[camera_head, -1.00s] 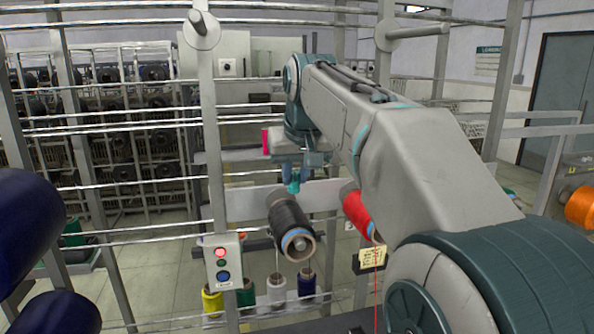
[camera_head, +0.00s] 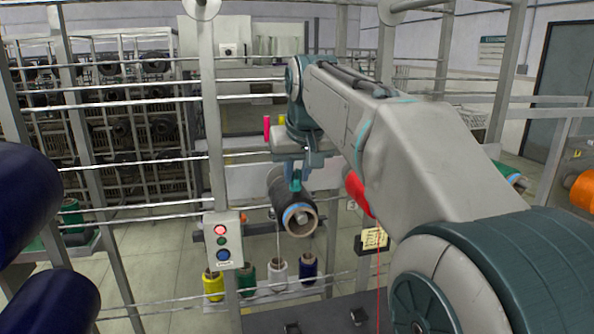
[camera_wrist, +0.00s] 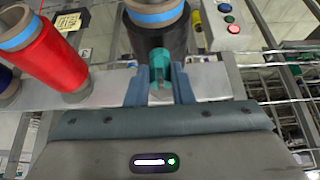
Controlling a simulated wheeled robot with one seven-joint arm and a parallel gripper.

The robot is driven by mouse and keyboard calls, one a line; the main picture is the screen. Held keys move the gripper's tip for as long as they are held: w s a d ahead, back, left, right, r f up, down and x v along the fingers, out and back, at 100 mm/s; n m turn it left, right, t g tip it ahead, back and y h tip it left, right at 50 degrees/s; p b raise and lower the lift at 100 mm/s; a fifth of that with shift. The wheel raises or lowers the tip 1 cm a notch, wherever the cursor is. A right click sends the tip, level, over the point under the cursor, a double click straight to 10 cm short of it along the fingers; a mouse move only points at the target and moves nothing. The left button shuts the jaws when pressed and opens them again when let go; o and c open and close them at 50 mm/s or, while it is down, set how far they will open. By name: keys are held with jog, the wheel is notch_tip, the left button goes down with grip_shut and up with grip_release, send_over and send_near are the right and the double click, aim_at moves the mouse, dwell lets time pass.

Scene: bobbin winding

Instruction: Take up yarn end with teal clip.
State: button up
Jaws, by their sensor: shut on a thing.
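The teal clip (camera_wrist: 160,66) sits between the two fingers of my gripper (camera_wrist: 160,90) in the wrist view. My gripper is shut on it. In the head view, my gripper (camera_head: 294,178) is just above the black bobbin (camera_head: 288,205), and the teal clip (camera_head: 295,186) shows against the bobbin's top. In the wrist view, the black bobbin (camera_wrist: 158,38) with a blue band lies directly beyond the clip. I cannot tell whether the clip touches the bobbin. The yarn end itself is too small to make out.
A red bobbin (camera_wrist: 78,55) is beside the black one, with a red thread running down. A button box (camera_head: 223,241) is on the post at left. Yellow, green, white and blue cones (camera_head: 278,275) stand below. Horizontal rails cross at left.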

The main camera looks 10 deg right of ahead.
jog(key=shift+f+b, duration=0.35)
jog(key=shift+f, duration=0.1)
dwell(0.5)
jog(key=shift+r, duration=0.1)
notch_tip(320, 180, up, 6)
jog(key=p, duration=0.4)
jog(key=shift+p, duration=0.35)
